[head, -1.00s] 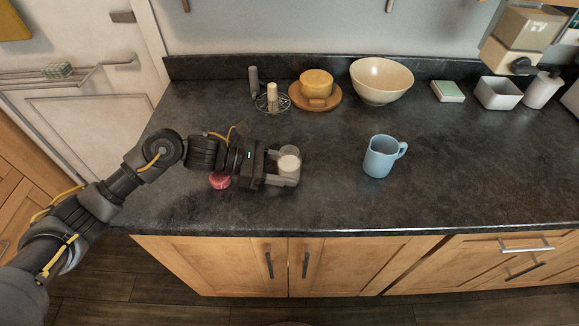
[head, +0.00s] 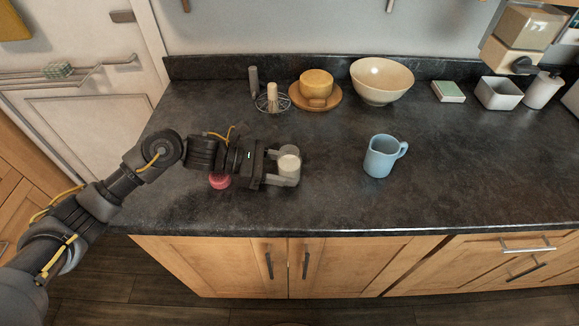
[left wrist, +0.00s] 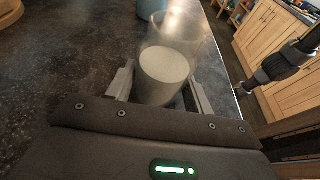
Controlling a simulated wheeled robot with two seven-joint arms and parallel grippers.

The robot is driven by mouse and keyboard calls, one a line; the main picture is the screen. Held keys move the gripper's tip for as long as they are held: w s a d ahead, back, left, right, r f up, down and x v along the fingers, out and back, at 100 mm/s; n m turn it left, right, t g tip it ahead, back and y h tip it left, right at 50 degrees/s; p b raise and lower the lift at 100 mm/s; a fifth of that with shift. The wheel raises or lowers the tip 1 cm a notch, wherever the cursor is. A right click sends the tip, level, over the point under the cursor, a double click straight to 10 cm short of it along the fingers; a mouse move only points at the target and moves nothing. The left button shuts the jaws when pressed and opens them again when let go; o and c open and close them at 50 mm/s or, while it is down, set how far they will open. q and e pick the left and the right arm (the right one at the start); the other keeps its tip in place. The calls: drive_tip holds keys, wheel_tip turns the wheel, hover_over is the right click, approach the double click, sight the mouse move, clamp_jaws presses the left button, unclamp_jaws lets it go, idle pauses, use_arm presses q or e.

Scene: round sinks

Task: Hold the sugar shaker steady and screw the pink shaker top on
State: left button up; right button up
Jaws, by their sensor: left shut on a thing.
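The sugar shaker (left wrist: 165,70) is a clear glass cylinder with white sugar in its lower part and an open top. It stands upright on the counter in the left wrist view, and in the head view its white contents (head: 289,163) show between my fingers. My left gripper (head: 287,166) is shut on it, one finger on each side. The pink shaker top (head: 220,181) lies on the counter below my left wrist, partly hidden by it. A dark arm, likely my right one, shows at the right of the left wrist view; its gripper (left wrist: 243,90) is too small to read.
A blue mug (head: 381,157) stands to the right of the shaker.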

sight(220, 178)
use_arm(q)
drive_tip(key=shift+s+f, duration=0.15)
drive_tip(key=shift+f, duration=0.15)
drive_tip(key=o, duration=1.2)
drive_tip(key=shift+r, duration=0.1)
drive_tip(key=shift+a+r, duration=0.1)
drive_tip(key=shift+a, duration=0.05)
use_arm(e)
drive_tip(key=shift+f, duration=0.1)
use_arm(q)
drive_tip(key=shift+b+v, duration=1.25)
drive_tip(key=shift+v, duration=2.6)
drive_tip(key=shift+a, duration=0.35)
drive_tip(key=shift+a+r, duration=0.1)
use_arm(e)
drive_tip(key=shift+w+d+f, duration=0.1)
drive_tip(key=shift+d+f, duration=0.3)
drive_tip(key=shift+f, duration=0.25)
drive_tip(key=shift+d+f, duration=0.35)
drive_tip(key=shift+f, duration=0.25)
